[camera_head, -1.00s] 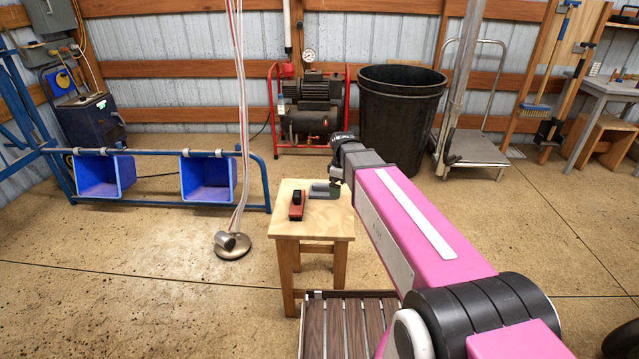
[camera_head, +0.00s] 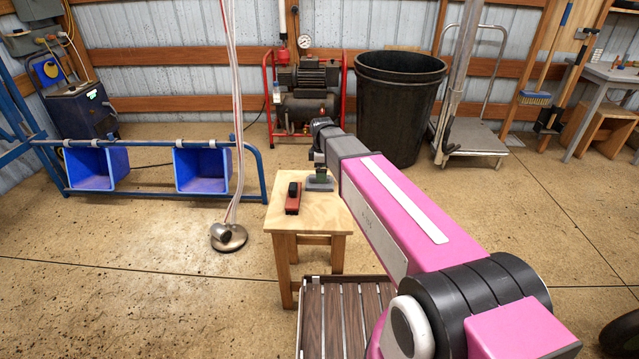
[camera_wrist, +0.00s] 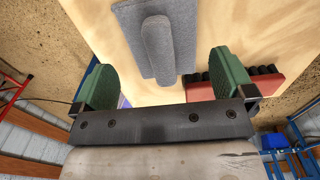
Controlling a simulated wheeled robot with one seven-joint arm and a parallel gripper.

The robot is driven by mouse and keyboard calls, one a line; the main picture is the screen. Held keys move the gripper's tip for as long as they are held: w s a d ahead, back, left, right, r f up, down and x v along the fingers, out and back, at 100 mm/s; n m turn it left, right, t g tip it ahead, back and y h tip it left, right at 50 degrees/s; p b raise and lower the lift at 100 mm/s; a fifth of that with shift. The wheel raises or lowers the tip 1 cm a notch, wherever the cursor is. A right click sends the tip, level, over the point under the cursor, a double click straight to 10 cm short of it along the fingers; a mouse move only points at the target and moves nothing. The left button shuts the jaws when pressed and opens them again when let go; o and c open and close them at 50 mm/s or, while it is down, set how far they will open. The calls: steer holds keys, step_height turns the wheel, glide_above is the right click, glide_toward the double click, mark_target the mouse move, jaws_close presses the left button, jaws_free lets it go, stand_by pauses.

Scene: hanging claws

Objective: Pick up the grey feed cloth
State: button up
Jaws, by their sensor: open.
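The grey feed cloth (camera_wrist: 160,45) lies on the wooden table top in the wrist view, a flat grey piece with a raised ridge along its middle. In the head view a little of the grey cloth (camera_head: 319,185) shows near the table's right side, partly hidden by my arm. My gripper (camera_wrist: 164,78) is open, with one green finger on each side of the cloth's ridge in the picture and nothing held. In the head view my gripper (camera_head: 320,168) is over the cloth. I cannot tell whether the fingers touch it.
A red object with a black top (camera_head: 293,198) lies left of the cloth on the small wooden table (camera_head: 306,225); it is close to one finger in the wrist view (camera_wrist: 200,92). A black bin (camera_head: 395,105) stands behind. A hanging hose with a round base (camera_head: 229,238) is at left.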

steer(key=f, duration=0.2)
steer(key=a+f, duration=0.1)
steer(key=f, duration=0.1)
steer(key=shift+f, duration=0.4)
steer(key=c, duration=0.6)
steer(key=shift+c, duration=0.2)
steer(key=shift+r, duration=0.1)
steer(key=shift+r, duration=0.4)
step_height(320, 180, up, 3)
steer(key=shift+r, duration=0.1)
steer(key=s+a+r, duration=0.4)
steer(key=a+r, duration=0.3)
steer(key=a, duration=0.4)
